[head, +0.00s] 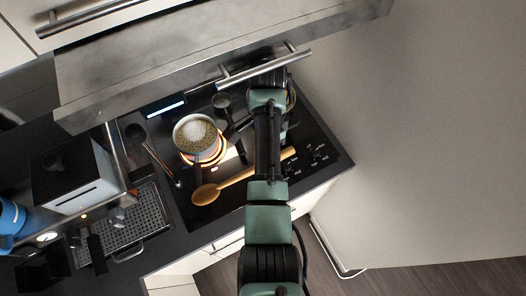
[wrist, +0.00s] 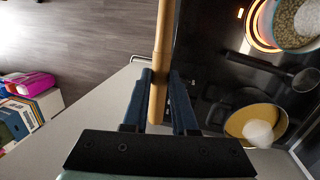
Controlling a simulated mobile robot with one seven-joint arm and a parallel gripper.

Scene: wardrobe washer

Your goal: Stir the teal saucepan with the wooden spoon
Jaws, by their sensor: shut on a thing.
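A round saucepan (head: 202,154) holding pale grains and a white mound stands on a glowing burner. The spoon bowl is outside the wrist view. In the head view, my arm hides the grip.
A yellow pan (wrist: 236,122) with white contents and a small dark pan (wrist: 303,80) stand on the black cooktop near my gripper. A dark ladle (head: 160,157) lies left of the saucepan. A hood (head: 150,65) with a metal bar (head: 265,66) overhangs the cooktop.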

